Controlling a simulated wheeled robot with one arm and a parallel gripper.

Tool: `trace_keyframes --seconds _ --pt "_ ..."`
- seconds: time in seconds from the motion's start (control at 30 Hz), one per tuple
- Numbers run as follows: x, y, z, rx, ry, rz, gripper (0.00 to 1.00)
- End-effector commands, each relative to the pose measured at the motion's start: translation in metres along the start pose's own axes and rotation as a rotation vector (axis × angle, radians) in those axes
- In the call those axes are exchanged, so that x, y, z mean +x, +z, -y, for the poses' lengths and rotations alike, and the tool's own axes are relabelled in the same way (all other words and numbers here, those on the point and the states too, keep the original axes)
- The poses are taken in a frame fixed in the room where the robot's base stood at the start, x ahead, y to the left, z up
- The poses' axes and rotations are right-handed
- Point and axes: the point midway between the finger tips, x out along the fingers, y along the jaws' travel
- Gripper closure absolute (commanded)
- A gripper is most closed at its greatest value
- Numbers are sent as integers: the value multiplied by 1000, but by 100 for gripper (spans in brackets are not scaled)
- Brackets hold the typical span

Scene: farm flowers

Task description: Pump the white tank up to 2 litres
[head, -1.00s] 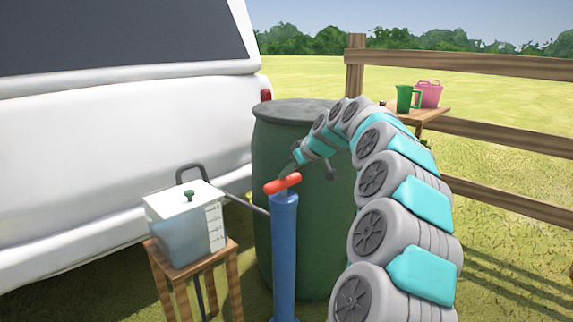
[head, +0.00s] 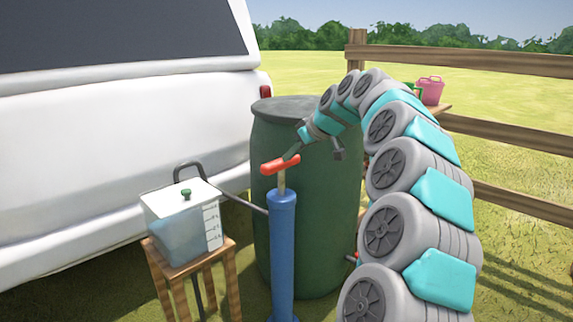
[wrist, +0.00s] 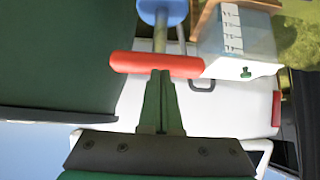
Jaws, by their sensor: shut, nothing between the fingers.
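The white tank (head: 160,207) stands on a small wooden stool at the left, with a scale on its right face and a green knob on its lid. Bluish liquid shows through its front; the scale figures are too small to read. The blue pump (head: 282,250) stands upright to its right. Its red handle (head: 280,165) is raised, with a length of rod bare below it. My gripper (head: 293,154) is at the handle, fingers shut together with nothing between them. In the wrist view the fingers (wrist: 162,78) reach the handle's middle; whether they touch it is unclear.
A dark hose (head: 235,200) runs between tank and pump. A large green barrel (head: 325,230) stands close behind the pump. A white vehicle (head: 110,140) fills the left. A pink container (head: 431,90) stands on a shelf by the wooden fence (head: 500,135).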

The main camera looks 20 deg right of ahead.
Motion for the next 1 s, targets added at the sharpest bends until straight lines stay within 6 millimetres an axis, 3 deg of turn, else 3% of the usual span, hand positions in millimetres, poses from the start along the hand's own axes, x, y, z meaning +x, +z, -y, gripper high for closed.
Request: trace_keyframes --seconds 0.1,0.3,1.0 --pt "-30 -2 -1 0 5 -8 100" --pt "-62 -2 -2 0 6 -8 100" --pt "-67 -2 -1 0 3 -5 100"
